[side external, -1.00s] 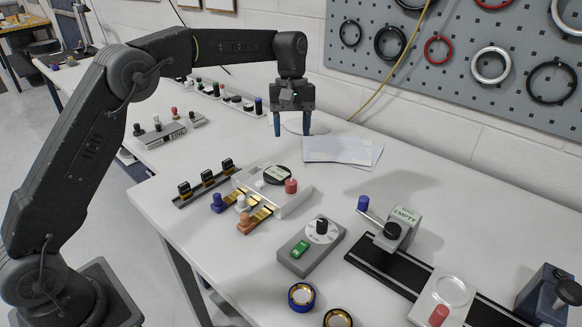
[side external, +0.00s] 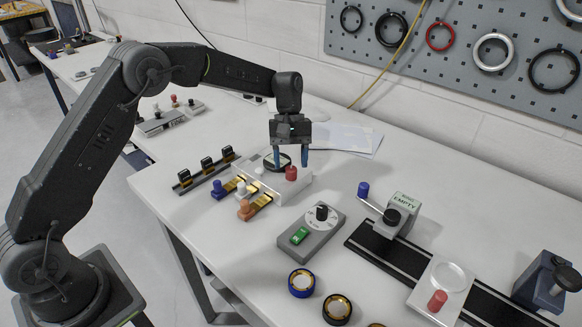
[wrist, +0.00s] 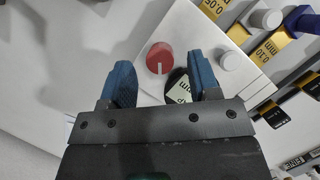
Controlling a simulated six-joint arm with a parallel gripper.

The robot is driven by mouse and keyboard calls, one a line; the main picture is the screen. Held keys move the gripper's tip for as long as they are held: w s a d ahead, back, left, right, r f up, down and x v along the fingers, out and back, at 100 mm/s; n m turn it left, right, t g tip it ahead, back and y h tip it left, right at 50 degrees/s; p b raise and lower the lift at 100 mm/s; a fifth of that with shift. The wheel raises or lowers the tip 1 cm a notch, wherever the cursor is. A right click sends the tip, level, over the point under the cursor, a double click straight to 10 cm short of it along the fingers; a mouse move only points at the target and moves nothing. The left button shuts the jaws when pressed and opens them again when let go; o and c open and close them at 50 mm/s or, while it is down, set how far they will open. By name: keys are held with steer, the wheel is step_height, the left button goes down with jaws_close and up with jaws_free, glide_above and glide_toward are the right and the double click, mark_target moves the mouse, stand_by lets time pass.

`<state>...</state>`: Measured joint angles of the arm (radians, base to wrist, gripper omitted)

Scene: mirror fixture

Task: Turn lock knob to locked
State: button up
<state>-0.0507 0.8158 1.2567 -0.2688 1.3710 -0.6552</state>
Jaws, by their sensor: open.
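A red knob (side external: 291,173) with a white pointer line stands on a white fixture block (side external: 308,185). It looks like the lock knob, but I can read no lock marking. My gripper (side external: 290,163) is open and points down just above the knob. In the wrist view, the red knob (wrist: 160,58) shows between the two blue fingers of my gripper (wrist: 160,72), slightly beyond their tips. The fingers do not appear to touch it. A round black display (wrist: 178,90) on the block is partly hidden by my gripper.
Blue, white and orange handles (side external: 245,208) on brass strips stick out from the block's front. Black clips (side external: 207,166) stand on a rail to the left. A grey box (side external: 312,235) with a black dial is in front. A black rail (side external: 375,255) with a slider is right.

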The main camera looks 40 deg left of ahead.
steer(key=shift+x, duration=1.1)
steer(key=shift+c, duration=0.5)
steer(key=c, duration=0.8)
steer(key=m+y, duration=0.1)
steer(key=m, duration=0.2)
steer(key=shift+g, duration=0.3)
steer(key=o, duration=0.9)
